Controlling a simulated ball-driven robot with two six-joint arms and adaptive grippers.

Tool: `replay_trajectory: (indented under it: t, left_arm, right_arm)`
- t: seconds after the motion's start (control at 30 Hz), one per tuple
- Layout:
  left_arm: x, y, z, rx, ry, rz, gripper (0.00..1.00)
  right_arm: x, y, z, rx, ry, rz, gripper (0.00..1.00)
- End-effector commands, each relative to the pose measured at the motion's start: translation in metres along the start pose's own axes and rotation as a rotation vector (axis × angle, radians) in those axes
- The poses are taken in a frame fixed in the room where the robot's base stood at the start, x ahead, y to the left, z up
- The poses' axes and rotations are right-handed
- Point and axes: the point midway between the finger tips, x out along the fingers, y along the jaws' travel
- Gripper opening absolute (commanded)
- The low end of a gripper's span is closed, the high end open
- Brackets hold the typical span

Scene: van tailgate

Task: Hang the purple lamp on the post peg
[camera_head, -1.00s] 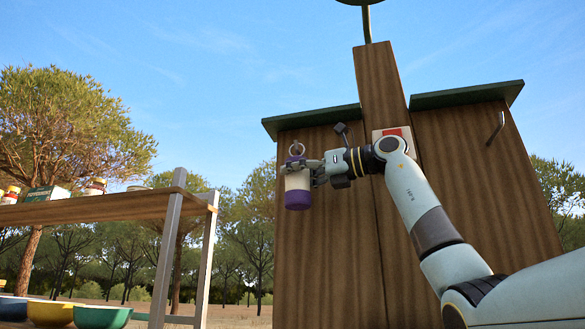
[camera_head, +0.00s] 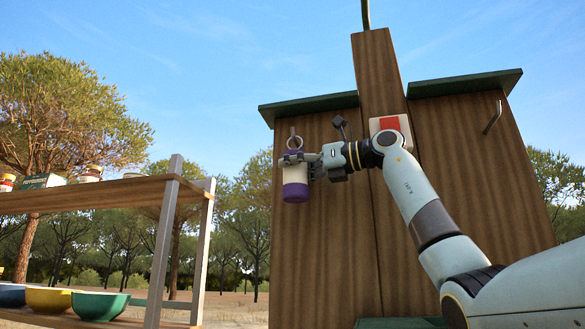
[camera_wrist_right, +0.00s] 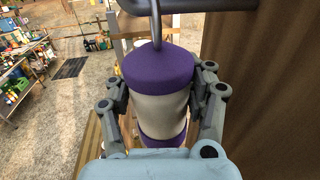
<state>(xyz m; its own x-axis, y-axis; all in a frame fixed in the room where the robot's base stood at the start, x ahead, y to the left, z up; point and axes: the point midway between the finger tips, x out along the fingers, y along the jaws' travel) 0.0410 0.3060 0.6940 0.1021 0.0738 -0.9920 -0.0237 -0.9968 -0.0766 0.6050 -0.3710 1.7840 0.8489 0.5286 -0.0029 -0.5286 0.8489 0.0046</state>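The purple lamp (camera_head: 295,182) has purple ends, a pale middle and a ring on top, and hangs upright in front of the left wooden panel. My right gripper (camera_head: 300,166) is shut around its body; in the right wrist view, the fingers (camera_wrist_right: 160,95) press on both sides of the lamp (camera_wrist_right: 158,72). A dark peg (camera_wrist_right: 205,4) with an upturned end crosses the top of that view, at the lamp's ring. In the head view, a peg tip (camera_head: 293,131) shows just above the ring. I cannot tell whether the ring is around the peg. My left gripper is out of view.
A second hook (camera_head: 494,116) is on the right panel, clear of my arm. A red and white block (camera_head: 389,124) is on the central post (camera_head: 379,75) behind my wrist. A shelf (camera_head: 100,193) with jars and bowls stands at left, apart from the lamp.

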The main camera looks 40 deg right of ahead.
Motion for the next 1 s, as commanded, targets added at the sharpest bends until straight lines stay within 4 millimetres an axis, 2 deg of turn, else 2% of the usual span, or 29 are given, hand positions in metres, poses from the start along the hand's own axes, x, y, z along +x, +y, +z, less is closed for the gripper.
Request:
replay_trajectory:
  t: [0.03,0.2,0.27,0.57,0.73,1.0]
  left_arm:
    - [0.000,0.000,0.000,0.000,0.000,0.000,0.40]
    - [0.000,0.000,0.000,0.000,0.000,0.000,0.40]
    - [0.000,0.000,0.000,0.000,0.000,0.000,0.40]
    - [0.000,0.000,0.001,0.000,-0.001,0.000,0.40]
    - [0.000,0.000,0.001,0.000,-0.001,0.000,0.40]
    - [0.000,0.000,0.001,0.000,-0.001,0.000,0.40]
  right_arm:
    - [0.000,0.000,0.001,-0.001,-0.001,0.000,0.55]
    - [0.000,0.000,0.000,0.000,-0.001,0.000,0.77]
    - [0.000,0.000,0.000,0.000,-0.001,0.000,0.83]
    - [-0.003,-0.001,0.000,0.000,0.001,-0.001,0.83]
    - [-0.026,-0.002,-0.001,-0.002,0.001,-0.005,0.83]
    - [-0.086,-0.002,-0.001,-0.003,0.004,-0.006,0.83]
